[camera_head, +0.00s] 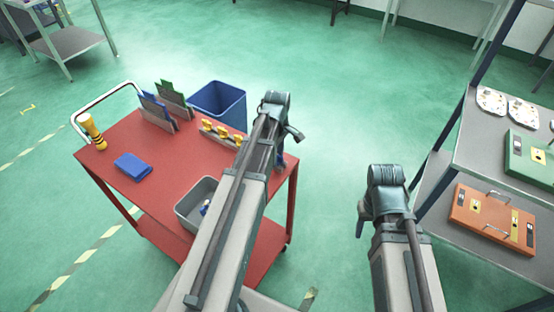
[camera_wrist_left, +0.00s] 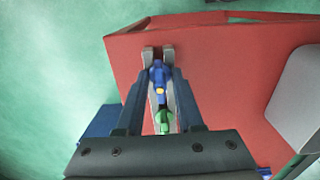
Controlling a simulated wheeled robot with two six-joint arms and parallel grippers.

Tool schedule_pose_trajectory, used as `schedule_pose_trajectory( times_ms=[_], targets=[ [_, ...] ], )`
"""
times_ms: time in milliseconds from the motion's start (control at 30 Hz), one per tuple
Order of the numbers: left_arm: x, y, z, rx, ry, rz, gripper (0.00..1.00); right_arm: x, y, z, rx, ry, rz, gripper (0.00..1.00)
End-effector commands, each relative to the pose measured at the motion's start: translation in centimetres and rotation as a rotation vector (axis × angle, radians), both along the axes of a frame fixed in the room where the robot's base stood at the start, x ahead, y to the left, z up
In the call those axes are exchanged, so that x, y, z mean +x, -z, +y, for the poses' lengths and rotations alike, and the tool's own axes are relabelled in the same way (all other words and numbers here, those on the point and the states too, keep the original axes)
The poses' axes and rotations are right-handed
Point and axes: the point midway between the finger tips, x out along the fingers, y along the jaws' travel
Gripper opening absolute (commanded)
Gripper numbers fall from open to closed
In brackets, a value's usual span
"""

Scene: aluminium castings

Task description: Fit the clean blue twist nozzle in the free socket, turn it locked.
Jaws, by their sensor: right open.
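The blue nozzle (camera_wrist_left: 157,74) shows between the tips of my left gripper (camera_wrist_left: 159,58), over the red cart top. The left fingers are close on both sides of it. A small yellow part and a green part (camera_wrist_left: 163,121) show below it between the fingers. In the head view my left gripper (camera_head: 281,160) is over the right end of the cart, largely behind its own arm. My right gripper (camera_head: 364,212) is open, away from the cart over the floor; its fingertips are hardly visible. I cannot make out the free socket.
A blue bin (camera_head: 228,105) stands behind. A shelf (camera_head: 466,155) with cases stands right.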

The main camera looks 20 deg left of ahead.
Motion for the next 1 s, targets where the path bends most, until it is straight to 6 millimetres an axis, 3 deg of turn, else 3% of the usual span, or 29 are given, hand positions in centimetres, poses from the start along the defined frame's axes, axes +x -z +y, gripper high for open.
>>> schedule_pose_trajectory(
  times_ms=[33,133,167,667,1000],
  targets=[
    [0.0,0.0,0.0,0.000,0.000,0.000,0.19,0.0,0.0,0.0,0.000,0.000,0.000,0.50],
    [0.0,0.0,0.0,0.000,0.000,0.000,0.01,0.0,0.0,0.0,0.000,0.000,0.000,0.50],
    [0.0,0.0,0.0,0.000,0.000,0.000,0.00,0.0,0.0,0.0,0.000,0.000,0.000,0.50],
    [0.0,-0.8,0.0,0.000,0.000,0.000,0.00,0.0,-0.8,0.0,0.000,0.000,0.000,0.50],
    [0.0,-5.1,0.0,0.000,0.000,0.000,0.00,0.0,-5.2,0.0,0.000,0.000,0.000,0.50]
  ],
)
